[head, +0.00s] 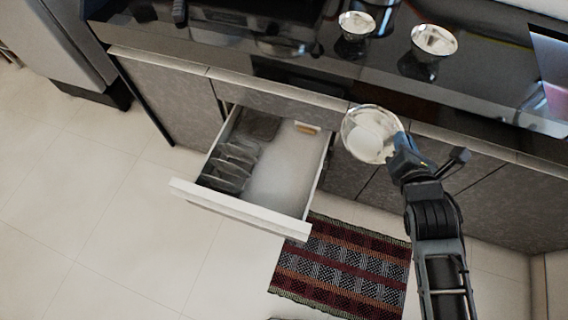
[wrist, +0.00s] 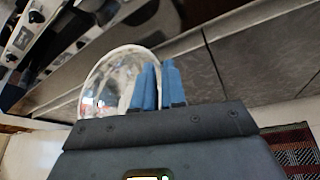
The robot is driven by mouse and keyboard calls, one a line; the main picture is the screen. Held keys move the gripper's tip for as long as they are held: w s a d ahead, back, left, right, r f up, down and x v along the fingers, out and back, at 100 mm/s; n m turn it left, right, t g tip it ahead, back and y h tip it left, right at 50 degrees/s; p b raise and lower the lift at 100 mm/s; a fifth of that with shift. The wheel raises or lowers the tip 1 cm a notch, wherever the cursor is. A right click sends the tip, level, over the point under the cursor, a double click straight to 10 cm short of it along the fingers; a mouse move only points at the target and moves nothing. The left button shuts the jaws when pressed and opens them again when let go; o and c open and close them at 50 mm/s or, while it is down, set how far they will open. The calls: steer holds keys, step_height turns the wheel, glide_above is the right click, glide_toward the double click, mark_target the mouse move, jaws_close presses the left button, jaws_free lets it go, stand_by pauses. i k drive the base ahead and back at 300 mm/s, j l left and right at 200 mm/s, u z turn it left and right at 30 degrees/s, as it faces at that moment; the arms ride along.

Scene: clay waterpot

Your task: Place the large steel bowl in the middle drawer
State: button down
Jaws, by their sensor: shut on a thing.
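The large steel bowl (head: 368,134) is at the counter's front edge in the head view, to the right of the open drawer. My gripper (head: 404,150) is shut on the bowl's right side. In the wrist view the shiny bowl (wrist: 112,82) shows just left of and behind the blue fingers (wrist: 158,86). The drawer (head: 280,178) is pulled out below the counter. It has dark items along its left side, a small tan item at the back right, and a clear pale floor in the middle and right.
Two smaller steel bowls (head: 357,25) (head: 434,40) stand on the dark counter (head: 385,75). A striped rug (head: 345,265) lies on the floor right of the drawer front. Closed cabinet fronts (head: 485,190) run to the right. The tiled floor (head: 110,210) is open at left.

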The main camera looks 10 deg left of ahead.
mark_target(282, 176)
steer(key=i+j+u, duration=0.1)
steer(key=i+u, duration=0.4)
steer(key=u, duration=0.15)
steer(key=i+l+u, duration=0.35)
steer(key=l+u, duration=0.2)
steer(key=l, duration=0.1)
